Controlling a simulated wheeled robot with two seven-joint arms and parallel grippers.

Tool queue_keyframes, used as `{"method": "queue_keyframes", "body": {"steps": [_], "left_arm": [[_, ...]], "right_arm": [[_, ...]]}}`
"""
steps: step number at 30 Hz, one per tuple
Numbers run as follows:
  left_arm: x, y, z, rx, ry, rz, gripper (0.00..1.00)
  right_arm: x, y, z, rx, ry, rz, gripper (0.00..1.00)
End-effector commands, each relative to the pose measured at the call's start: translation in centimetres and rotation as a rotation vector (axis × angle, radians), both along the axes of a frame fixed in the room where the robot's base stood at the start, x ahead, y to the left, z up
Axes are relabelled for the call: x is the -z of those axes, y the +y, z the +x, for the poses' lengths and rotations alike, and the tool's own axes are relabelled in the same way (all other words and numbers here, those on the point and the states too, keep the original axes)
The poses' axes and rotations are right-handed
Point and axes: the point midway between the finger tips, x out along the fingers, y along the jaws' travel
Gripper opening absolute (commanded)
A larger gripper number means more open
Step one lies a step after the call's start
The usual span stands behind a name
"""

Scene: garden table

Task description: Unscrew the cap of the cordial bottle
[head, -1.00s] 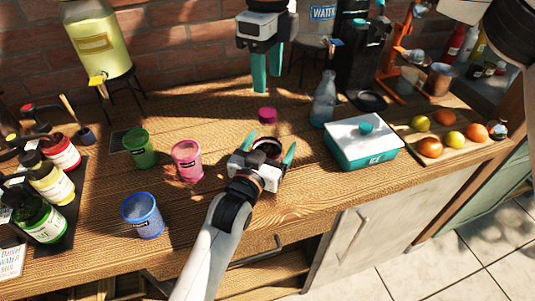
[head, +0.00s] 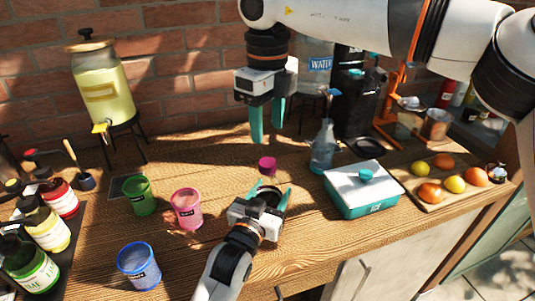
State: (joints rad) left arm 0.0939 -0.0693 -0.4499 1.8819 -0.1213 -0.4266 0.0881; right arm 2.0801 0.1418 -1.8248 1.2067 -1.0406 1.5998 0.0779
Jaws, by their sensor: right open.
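The magenta cap (head: 267,164) of the cordial bottle shows near the middle of the head view. A dark rounded part, seemingly the bottle's body (head: 269,196), sits below it between the teal fingers of my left gripper (head: 271,194). The fingers appear to close on its sides; the body is mostly hidden by the gripper. My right gripper (head: 267,138) points down, open and empty, with its fingertips a little above the cap in the picture.
Green (head: 140,196), pink (head: 187,209) and blue (head: 139,265) cups stand to the left. A clear glass bottle (head: 322,152) and a teal ice box (head: 362,198) stand to the right. Syrup bottles (head: 46,229) line the left edge. A fruit board (head: 445,197) lies far right.

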Motion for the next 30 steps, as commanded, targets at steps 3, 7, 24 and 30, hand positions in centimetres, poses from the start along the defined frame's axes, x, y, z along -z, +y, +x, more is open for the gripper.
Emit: {"method": "queue_keyframes", "body": {"steps": [3,7,24,30], "left_arm": [[0.09,0.01,0.00,0.000,0.001,0.002,0.00],[0.10,0.02,0.01,0.000,0.001,0.002,0.00],[0.14,0.01,0.00,0.000,0.002,0.002,0.00],[0.16,0.01,-0.01,0.000,0.003,0.002,0.00]], "right_arm": [[0.01,0.02,-0.01,0.228,-0.001,-0.001,0.49],[0.03,0.01,-0.03,0.539,0.001,-0.001,0.49],[0.02,0.01,-0.01,1.912,-0.001,0.000,0.49],[0.00,0.00,-0.02,2.315,-0.001,0.000,0.49]]}}
